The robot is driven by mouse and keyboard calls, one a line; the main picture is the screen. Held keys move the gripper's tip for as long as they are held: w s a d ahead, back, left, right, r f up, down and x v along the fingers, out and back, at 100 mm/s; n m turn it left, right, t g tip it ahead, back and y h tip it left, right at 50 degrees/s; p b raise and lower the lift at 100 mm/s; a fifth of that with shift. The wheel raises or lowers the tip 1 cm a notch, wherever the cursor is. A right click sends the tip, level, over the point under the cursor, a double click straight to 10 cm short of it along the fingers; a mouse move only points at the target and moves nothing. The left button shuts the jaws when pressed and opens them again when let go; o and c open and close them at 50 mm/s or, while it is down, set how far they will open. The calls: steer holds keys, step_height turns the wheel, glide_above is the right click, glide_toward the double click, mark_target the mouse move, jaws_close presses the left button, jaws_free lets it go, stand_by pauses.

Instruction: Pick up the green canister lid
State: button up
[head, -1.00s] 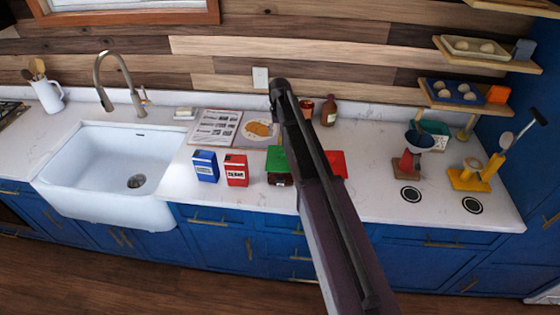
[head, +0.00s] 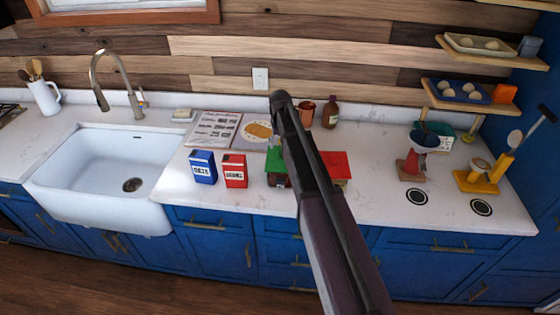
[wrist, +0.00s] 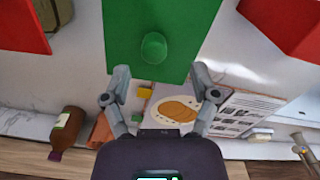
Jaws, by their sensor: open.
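The green canister lid (wrist: 125,22) fills the top middle of the wrist view, square with a round green knob (wrist: 153,47). In the head view the green lid (head: 274,160) shows just left of my arm, partly covered by it, on a canister on the counter. My gripper (wrist: 161,76) is open and empty, its two fingers spread at the lid's near corners in the wrist view with the knob between and beyond them. I cannot tell whether they touch the lid. In the head view my gripper is hidden behind the arm.
A red lid (head: 335,163) is right of the green one. A red box (head: 235,171) and a blue box (head: 203,167) stand to the left. Behind are a plate with food (head: 257,132), a printed sheet (head: 214,130), a copper cup (head: 307,113) and a brown bottle (head: 330,113).

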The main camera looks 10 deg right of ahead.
mark_target(281, 153)
steer(key=shift+f, duration=0.15)
steer(key=f+b, duration=0.3)
steer(key=shift+d, duration=0.3)
steer(key=shift+f+b, duration=0.95)
steer(key=shift+b, duration=0.15)
jaws_close()
